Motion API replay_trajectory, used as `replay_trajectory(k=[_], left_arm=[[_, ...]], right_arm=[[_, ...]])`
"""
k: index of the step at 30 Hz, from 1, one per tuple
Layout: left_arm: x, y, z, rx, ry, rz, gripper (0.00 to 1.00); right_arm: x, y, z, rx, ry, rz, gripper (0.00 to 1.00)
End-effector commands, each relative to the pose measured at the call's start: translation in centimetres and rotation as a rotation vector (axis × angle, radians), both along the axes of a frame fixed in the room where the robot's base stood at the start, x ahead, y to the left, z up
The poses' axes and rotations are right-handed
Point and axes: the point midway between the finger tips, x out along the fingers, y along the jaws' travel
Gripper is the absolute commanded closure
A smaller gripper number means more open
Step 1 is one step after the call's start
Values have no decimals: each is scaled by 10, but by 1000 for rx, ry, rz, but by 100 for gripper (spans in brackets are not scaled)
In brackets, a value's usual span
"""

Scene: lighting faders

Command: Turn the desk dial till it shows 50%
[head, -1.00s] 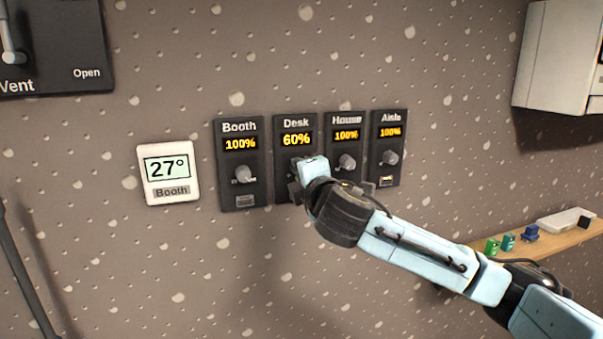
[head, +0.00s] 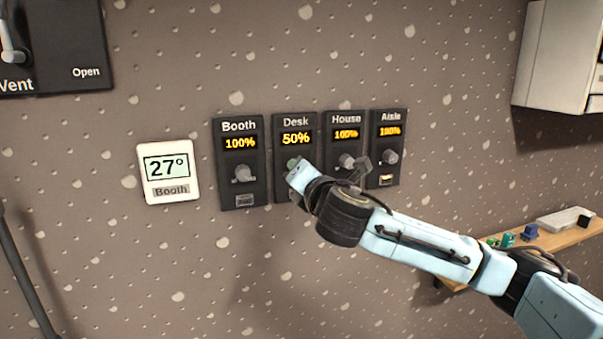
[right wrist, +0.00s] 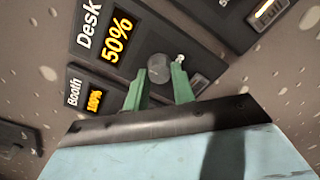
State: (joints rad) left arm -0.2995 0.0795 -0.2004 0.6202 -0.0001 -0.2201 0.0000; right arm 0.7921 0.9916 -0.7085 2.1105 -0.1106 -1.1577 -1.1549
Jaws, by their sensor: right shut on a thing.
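The Desk panel (head: 296,127) is the second from the left in a row on the wall, and its display reads 50%. It also shows in the right wrist view (right wrist: 133,62), again with 50%. The grey desk dial (right wrist: 159,68) shows there between the green fingers of my right gripper (right wrist: 160,82), which is shut on it. In the head view my right gripper (head: 292,166) is at the Desk panel and its wrist covers the dial. My left gripper is not in view.
The Booth panel (head: 240,180) is to the left at 100%. The House panel (head: 345,125) and Aisle panel (head: 391,122) are to the right, close to my wrist. A thermostat (head: 168,172) reads 27°. A shelf (head: 570,238) with small items is at right.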

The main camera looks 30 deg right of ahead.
Motion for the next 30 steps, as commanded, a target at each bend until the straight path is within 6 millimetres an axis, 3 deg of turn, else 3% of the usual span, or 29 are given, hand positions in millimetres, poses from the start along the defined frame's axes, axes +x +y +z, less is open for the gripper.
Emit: replay_trajectory(k=[11, 12, 17, 30], left_arm=[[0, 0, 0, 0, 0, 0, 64], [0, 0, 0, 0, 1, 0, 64], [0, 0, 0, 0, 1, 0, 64], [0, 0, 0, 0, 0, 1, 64]], right_arm=[[0, -1, 2, -5, -3, -1, 98], [0, -1, 2, -4, -3, -1, 72], [0, 0, 1, -3, -1, -1, 53], [-4, 8, 0, -3, 0, 8, 53]])
